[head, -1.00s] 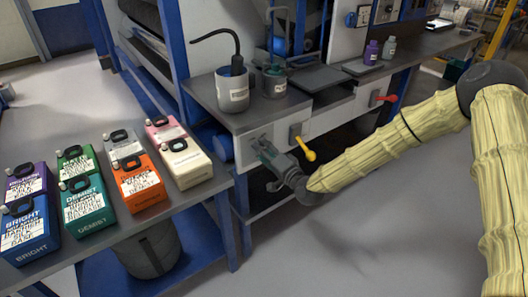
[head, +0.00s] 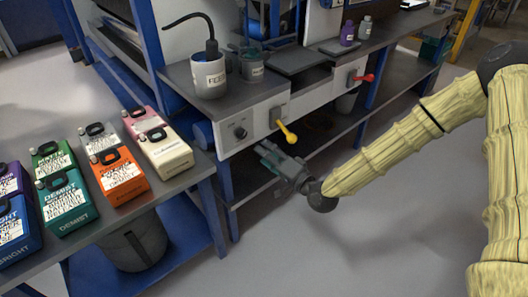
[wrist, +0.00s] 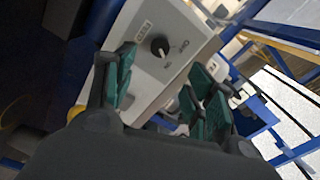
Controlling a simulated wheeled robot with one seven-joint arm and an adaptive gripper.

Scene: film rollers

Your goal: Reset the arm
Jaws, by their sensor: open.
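My gripper (head: 268,158) is open and empty, with its fingers apart in free air in front of the grey machine's control panel (head: 262,126). It sits below and left of the yellow lever (head: 286,132) and does not appear to touch it. In the wrist view my open gripper (wrist: 160,92) shows green-padded fingers on both sides. Between them is a panel with a black knob (wrist: 160,46). My arm reaches in from the right in its pale yellow sleeve.
Several coloured jugs, among them an orange one (head: 120,177), stand on the left table (head: 150,212). A red lever (head: 364,78) is farther right. The floor (head: 380,220) is clear at right.

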